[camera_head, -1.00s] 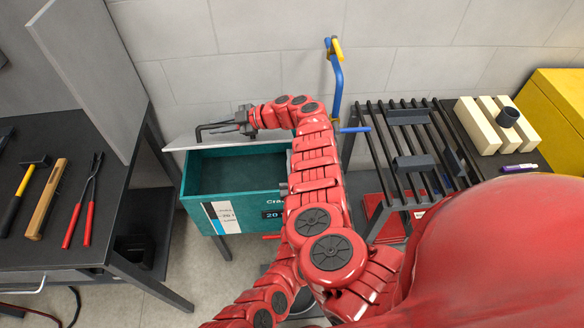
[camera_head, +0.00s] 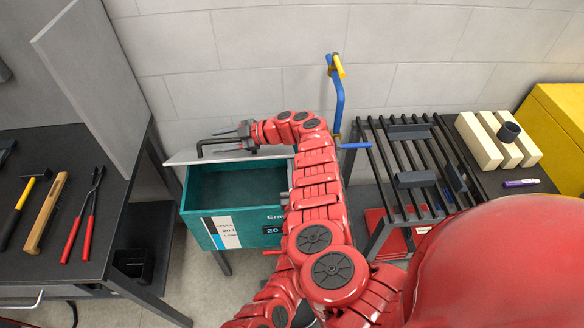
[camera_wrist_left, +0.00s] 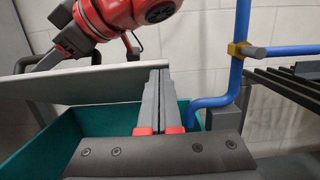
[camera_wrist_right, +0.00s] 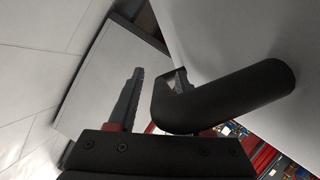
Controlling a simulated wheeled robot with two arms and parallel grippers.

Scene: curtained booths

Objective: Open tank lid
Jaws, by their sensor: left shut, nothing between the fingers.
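The teal tank (camera_head: 208,207) stands between two tables, and its inside shows from above. Its light grey lid (camera_head: 182,158) is raised along the tank's back edge; in the left wrist view the lid (camera_wrist_left: 60,87) tilts above the tank (camera_wrist_left: 45,150). A black bent handle (camera_wrist_right: 235,95) is on the lid. My right gripper (camera_head: 228,138) is at the handle, its fingers apart; in the right wrist view the handle passes in front of one finger. My left gripper (camera_wrist_left: 158,100) is shut and empty near the tank's opening, mostly hidden in the head view behind my arm.
A blue pipe with a yellow fitting (camera_head: 337,85) rises by the wall. A black slatted rack (camera_head: 390,150) stands to the right. A tool table (camera_head: 75,145) with a grey panel (camera_head: 90,75) stands to the left. Bare floor (camera_head: 195,275) shows between.

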